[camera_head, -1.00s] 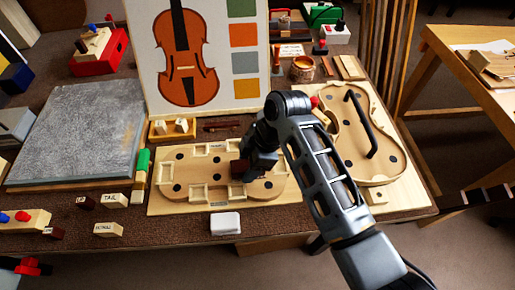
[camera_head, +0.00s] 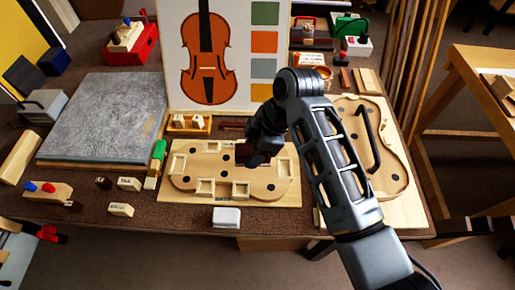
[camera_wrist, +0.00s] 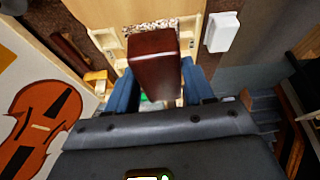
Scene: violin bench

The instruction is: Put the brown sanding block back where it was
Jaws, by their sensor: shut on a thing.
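A reddish-brown block, the sanding block (camera_wrist: 153,62), is between my gripper's (camera_wrist: 158,88) blue fingers in the wrist view. In the head view my gripper (camera_head: 254,155) is over the right-middle part of the pale violin-shaped form (camera_head: 205,172), with the dark block (camera_head: 243,153) under it. My gripper is shut on the block. I cannot tell whether the block touches the form. The gripper and arm hide part of the form.
A white block (camera_head: 227,217) lies in front of the form. A small wooden rack (camera_head: 188,124) and a dark brown strip (camera_head: 231,131) lie behind it. A grey slab (camera_head: 100,118) is left. A violin picture board (camera_head: 231,50) stands behind. A violin body (camera_head: 372,150) lies right.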

